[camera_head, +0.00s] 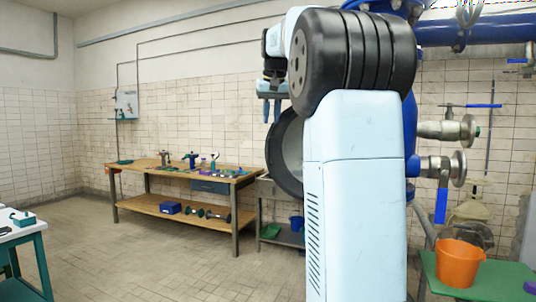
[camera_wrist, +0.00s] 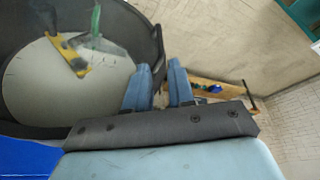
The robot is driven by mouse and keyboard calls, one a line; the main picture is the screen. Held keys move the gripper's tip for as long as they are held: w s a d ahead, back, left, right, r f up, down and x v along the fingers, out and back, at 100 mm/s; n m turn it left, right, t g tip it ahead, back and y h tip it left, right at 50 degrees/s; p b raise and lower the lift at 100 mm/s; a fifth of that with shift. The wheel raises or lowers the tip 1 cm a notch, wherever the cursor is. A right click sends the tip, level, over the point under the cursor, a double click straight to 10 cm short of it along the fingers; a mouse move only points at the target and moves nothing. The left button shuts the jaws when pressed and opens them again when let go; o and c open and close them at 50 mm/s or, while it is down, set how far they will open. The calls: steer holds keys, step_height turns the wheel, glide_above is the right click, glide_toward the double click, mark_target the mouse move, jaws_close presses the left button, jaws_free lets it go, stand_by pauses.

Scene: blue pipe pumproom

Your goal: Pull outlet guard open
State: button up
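The outlet guard appears to be the dark round rim with a pale grey inside (camera_head: 290,150), partly hidden behind my arm in the head view. In the wrist view its dark rim (camera_wrist: 120,18) fills the upper left, around a pale disc (camera_wrist: 45,95). My gripper (camera_head: 271,112) points down just above and left of the guard's upper edge in the head view. In the wrist view the two blue fingers (camera_wrist: 159,68) stand apart with nothing clearly held. The rim's right edge shows near the gap between them. I cannot tell whether they touch it.
A wooden workbench (camera_head: 190,173) with tools stands along the back wall. Blue pipework (camera_head: 480,30) and valve handwheels (camera_head: 458,168) are at right. An orange bucket (camera_head: 459,263) sits on a green surface (camera_head: 497,280). The tiled floor (camera_head: 160,260) at left is clear.

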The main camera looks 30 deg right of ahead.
mark_target(269, 147)
steer(key=x, duration=1.3)
steer(key=shift+w+d+f, duration=0.1)
steer(key=shift+w+f, duration=0.1)
steer(key=shift+f, duration=0.1)
steer(key=shift+c, duration=0.2)
jaws_close()
